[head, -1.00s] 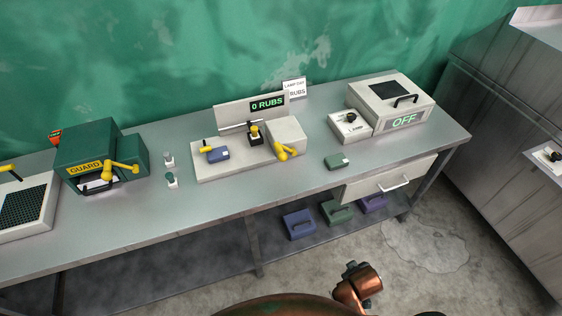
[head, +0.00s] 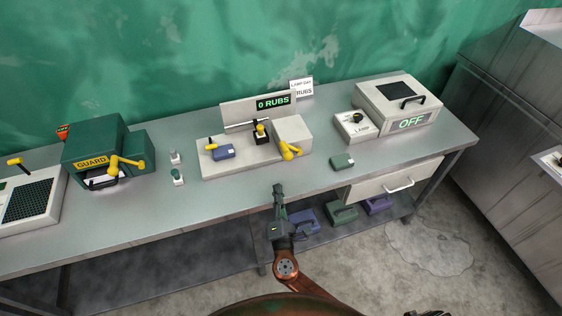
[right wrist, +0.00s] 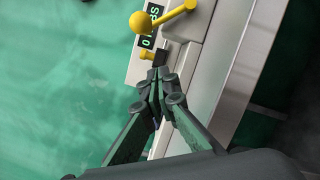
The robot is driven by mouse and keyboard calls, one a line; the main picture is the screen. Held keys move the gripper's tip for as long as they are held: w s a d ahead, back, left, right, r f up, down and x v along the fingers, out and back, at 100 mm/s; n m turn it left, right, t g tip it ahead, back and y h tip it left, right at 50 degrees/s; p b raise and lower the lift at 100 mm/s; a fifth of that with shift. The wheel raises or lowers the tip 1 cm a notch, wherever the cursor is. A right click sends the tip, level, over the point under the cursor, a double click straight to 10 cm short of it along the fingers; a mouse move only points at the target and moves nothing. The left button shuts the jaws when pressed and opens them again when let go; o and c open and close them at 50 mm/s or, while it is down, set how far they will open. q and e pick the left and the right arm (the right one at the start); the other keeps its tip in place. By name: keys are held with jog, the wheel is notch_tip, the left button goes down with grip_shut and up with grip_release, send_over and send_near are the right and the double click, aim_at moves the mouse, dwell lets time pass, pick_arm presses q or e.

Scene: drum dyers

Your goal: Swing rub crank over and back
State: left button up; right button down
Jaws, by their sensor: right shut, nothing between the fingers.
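My right gripper (head: 278,188) is at the bench's front edge, in front of the tester and apart from the crank. Its fingers are shut and empty in the right wrist view (right wrist: 157,82). My left gripper is not in view.
A lamp box (head: 398,103) reading OFF stands at the right. A small green block (head: 342,161) lies near the front edge. Boxes sit on the shelf below.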

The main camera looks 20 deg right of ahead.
jog(key=shift+w+a+r+n+t, duration=0.3)
jog(key=shift+w+a+n, duration=0.2)
jog(key=shift+w+a, duration=0.1)
jog(key=x, duration=0.9)
jog(key=shift+w+d+p, duration=0.2)
jog(key=shift+w+p, duration=0.05)
jog(key=shift+p, duration=0.05)
jog(key=d+r, duration=0.1)
jog(key=d+p, duration=0.1)
jog(key=d, duration=0.1)
jog(key=shift+s+r, duration=0.1)
jog(key=shift+r, duration=0.3)
